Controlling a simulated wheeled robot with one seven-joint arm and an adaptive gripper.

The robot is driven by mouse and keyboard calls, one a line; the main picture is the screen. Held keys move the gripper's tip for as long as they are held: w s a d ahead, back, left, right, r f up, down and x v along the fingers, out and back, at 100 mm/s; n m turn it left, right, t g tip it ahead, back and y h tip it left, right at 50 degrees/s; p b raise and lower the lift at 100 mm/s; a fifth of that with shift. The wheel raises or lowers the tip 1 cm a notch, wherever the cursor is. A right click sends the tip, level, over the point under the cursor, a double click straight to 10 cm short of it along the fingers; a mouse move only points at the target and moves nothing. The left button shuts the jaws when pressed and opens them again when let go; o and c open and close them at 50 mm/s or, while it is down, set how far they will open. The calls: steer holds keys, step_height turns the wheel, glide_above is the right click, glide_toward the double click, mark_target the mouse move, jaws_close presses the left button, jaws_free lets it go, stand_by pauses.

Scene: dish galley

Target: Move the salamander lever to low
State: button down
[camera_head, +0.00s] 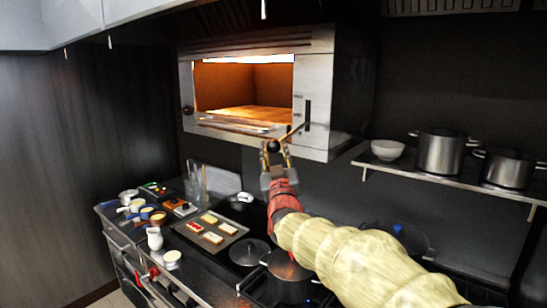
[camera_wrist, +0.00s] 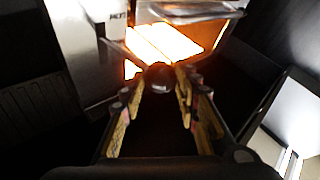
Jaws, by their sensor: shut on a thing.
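The salamander (camera_head: 316,75) is a steel grill box on the wall with a glowing orange opening. On its right front panel is a dark upright slot (camera_head: 307,113). A thin lever rod (camera_head: 293,131) reaches out from there, ending in a round black knob (camera_head: 273,146). My gripper (camera_head: 275,156) is at the knob, in front of the salamander's lower right. In the wrist view the knob (camera_wrist: 160,76) sits between the fingertips of my gripper (camera_wrist: 161,84), which is shut on it. Part of the knob is hidden by the fingers. The low mark cannot be read.
A wall shelf (camera_head: 405,174) at right holds a white bowl (camera_head: 387,150) and steel pots (camera_head: 441,153). Open air surrounds my gripper.

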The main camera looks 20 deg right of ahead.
steer(key=shift+w+d+f+b, duration=0.1)
steer(key=shift+f+b, duration=0.4)
steer(key=shift+f, duration=0.15)
steer(key=shift+w+d+f+b, duration=0.1)
steer(key=shift+f+b, duration=0.35)
steer(key=shift+f, duration=0.55)
steer(key=c, duration=1.7)
jaws_free()
steer(key=shift+d, duration=0.1)
steer(key=shift+o, duration=1.1)
steer(key=shift+w+r, duration=0.15)
steer(key=shift+o, duration=0.7)
steer(key=shift+r, duration=0.2)
steer(key=shift+s, duration=0.2)
steer(key=v, duration=1.2)
steer(key=shift+w, duration=0.1)
